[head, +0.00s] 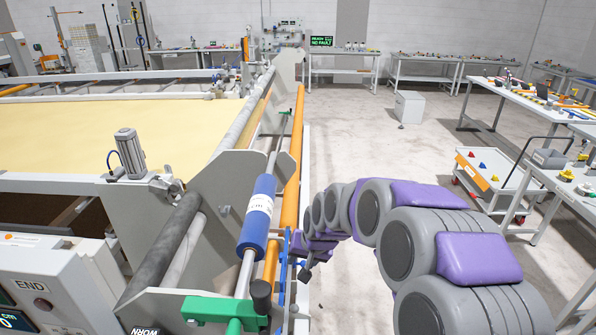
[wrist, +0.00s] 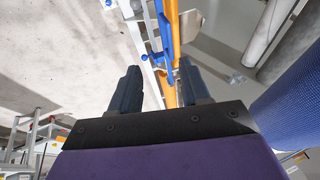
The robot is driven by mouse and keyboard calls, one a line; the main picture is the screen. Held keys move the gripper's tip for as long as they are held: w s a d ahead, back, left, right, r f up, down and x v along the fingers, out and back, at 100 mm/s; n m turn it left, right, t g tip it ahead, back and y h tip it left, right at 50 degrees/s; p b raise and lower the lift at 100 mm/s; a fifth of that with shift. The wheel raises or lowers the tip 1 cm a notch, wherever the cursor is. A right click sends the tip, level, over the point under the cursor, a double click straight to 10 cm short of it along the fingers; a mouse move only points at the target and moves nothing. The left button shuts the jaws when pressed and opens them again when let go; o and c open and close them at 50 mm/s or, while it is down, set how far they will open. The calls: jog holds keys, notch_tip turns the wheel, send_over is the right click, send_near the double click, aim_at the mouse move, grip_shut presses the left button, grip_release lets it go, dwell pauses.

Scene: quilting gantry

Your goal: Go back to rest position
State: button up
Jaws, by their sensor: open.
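My gripper (wrist: 160,90) is open in the wrist view, with its two dark fingers apart and nothing between them. In the head view my grey and purple arm reaches forward along the right side of the gantry, and its end is near the blue bracket by the orange rail. A blue roll (head: 257,217) with a white label sits on a metal bar to the left of my arm. Its blue surface also shows at the right edge of the wrist view (wrist: 290,108), beside my gripper and apart from the fingers.
The quilting gantry with yellow fabric (head: 120,133) fills the left. An orange rail (head: 291,180) runs along its side. A green clamp (head: 222,311) with a black knob is at the front. A white cart (head: 497,178) and workbenches stand right. The middle floor (head: 352,140) is clear.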

jog(key=s+d+r+g+h, duration=0.1)
jog(key=s+d, duration=0.3)
jog(key=s, duration=0.9)
jog(key=s+d+r+g+h, duration=0.1)
jog(key=s+d+r+g, duration=0.1)
jog(key=s, duration=1.1)
jog(key=s+d+r+g, duration=0.2)
jog(key=s+d, duration=0.5)
jog(key=s, duration=0.7)
jog(key=shift+r+n+g+h, duration=0.2)
jog(key=shift+n+g+h, duration=0.2)
jog(key=shift+d, duration=0.1)
jog(key=shift+c, duration=0.4)
